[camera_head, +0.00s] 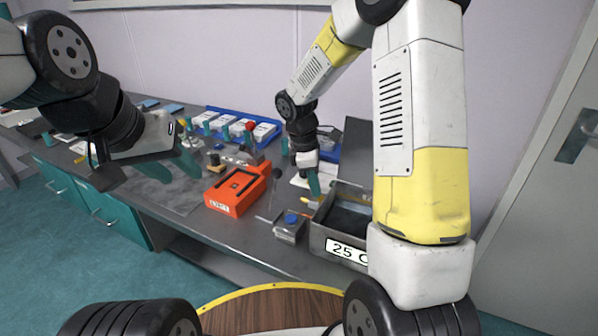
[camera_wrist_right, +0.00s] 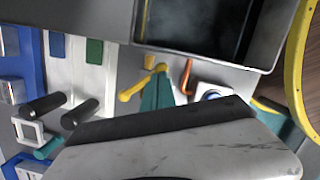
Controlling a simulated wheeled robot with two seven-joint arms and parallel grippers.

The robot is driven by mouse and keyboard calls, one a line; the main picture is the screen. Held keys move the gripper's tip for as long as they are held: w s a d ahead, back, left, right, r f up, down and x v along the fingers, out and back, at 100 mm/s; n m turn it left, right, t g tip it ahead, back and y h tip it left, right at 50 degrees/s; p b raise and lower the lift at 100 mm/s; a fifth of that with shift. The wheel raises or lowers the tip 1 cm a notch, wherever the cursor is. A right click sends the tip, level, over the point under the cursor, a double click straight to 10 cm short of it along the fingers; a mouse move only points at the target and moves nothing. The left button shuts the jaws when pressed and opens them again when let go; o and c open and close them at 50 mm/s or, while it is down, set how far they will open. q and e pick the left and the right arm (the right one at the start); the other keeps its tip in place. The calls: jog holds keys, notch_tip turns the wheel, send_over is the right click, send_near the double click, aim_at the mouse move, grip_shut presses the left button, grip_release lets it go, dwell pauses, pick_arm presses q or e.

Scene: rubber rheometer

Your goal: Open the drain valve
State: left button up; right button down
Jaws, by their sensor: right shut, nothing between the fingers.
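A yellow lever (camera_wrist_right: 136,88), which looks like the drain valve handle, sits just outside the wall of a metal bath (camera_wrist_right: 180,57) in the right wrist view. A small yellow part (camera_head: 309,204) shows beside the bath (camera_head: 318,238) in the head view. My right gripper (camera_head: 314,186) points down beside the bath. Its teal fingers (camera_wrist_right: 157,88) are together and empty, close beside the lever; I cannot tell whether they touch. My left gripper (camera_head: 187,162) hangs over the bench at the left, its finger gap unclear. The valve body is hidden.
An orange device (camera_head: 236,190) stands on the bench left of the bath. A small clear box with a blue part (camera_head: 290,226) is at the bench's front edge. Blue bins (camera_head: 238,126) stand behind. An orange hooked rod (camera_wrist_right: 187,76) is right of my right fingers.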

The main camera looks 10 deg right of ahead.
jog(key=shift+d+n+t, duration=0.15)
jog(key=shift+d+n, duration=0.15)
jog(key=shift+n, duration=0.6)
jog(key=shift+d+n+t, duration=0.2)
jog(key=shift+d+n, duration=0.05)
jog(key=shift+n, duration=0.65)
jog(key=shift+d+n+t, duration=0.15)
jog(key=shift+d+n, duration=0.15)
jog(key=shift+n, duration=0.6)
jog(key=shift+w, duration=0.1)
jog(key=shift+w+a, duration=0.3)
jog(key=shift+w, duration=0.45)
jog(key=s+a+v, duration=0.1)
jog(key=a+v, duration=0.1)
jog(key=v, duration=1.1)
jog(key=shift+a+f, duration=0.2)
jog(key=shift+f, duration=0.1)
